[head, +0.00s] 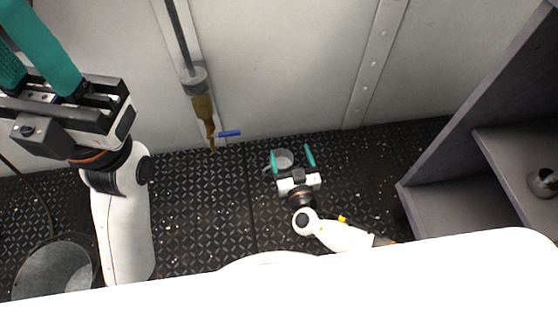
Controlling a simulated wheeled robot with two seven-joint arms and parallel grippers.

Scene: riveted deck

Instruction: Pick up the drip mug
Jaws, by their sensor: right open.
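The drip mug, a small grey cup (284,158), stands on the dark deck near the wall, right of the brass tap. My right gripper (292,157) is open, with its two teal fingers pointing toward the wall. In the head view the mug shows between these fingers, close to the left one; whether it touches that finger I cannot tell. My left gripper (38,50) is raised at the upper left, well away from the mug. Its teal fingers are apart at their bases and their tips are cut off by the picture edge.
A brass tap (205,112) with a blue handle (230,133) hangs from a pipe on the pale riveted wall. A grey shelf unit (440,205) stands at the right, with a round metal object (543,182) in it. The deck between is free.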

